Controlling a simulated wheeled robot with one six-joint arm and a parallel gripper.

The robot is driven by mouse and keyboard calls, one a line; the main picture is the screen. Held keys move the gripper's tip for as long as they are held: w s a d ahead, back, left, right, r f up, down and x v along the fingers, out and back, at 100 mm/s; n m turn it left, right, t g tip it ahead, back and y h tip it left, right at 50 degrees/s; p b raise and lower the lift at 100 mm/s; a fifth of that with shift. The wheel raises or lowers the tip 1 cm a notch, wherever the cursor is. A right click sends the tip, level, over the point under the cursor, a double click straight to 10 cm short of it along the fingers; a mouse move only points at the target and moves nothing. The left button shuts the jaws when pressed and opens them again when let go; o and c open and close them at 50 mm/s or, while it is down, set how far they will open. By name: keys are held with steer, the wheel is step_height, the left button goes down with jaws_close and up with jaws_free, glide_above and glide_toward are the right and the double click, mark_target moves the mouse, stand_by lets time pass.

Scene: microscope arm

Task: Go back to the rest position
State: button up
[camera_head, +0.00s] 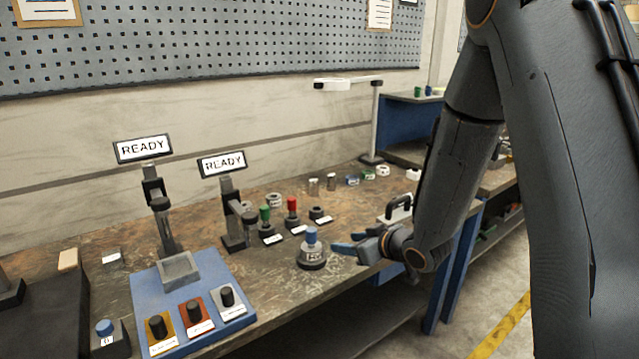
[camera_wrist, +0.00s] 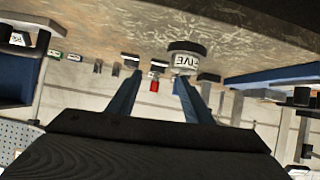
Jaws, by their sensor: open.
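My gripper (camera_head: 343,253) is at the end of my arm, over the front edge of the workbench in the head view. Its two blue fingers are spread, with nothing between them. In the wrist view the spread fingers of my gripper (camera_wrist: 157,88) point toward the bench. A round grey base with a blue knob (camera_head: 311,236) stands upright on the bench just left of the fingertips. I cannot tell whether they touch it.
Green-topped (camera_head: 265,214) and red-topped (camera_head: 292,206) pieces stand behind. Two stands carry READY signs (camera_head: 143,148). A blue panel (camera_head: 240,318) with several knobs is at front left. A black-handled piece (camera_head: 399,209) is behind my gripper. The floor at right (camera_head: 500,290) is clear.

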steer(key=s+d+m+g+h, duration=0.4)
steer(key=s+d+h, duration=0.2)
steer(key=s+d, duration=0.4)
steer(key=s+r+m+g, duration=0.2)
steer(key=s+g, duration=0.3)
steer(key=s, duration=1.2)
steer(key=shift+s+r+m+h, duration=0.25)
steer(key=shift+m+h, duration=0.15)
steer(key=shift+m, duration=0.4)
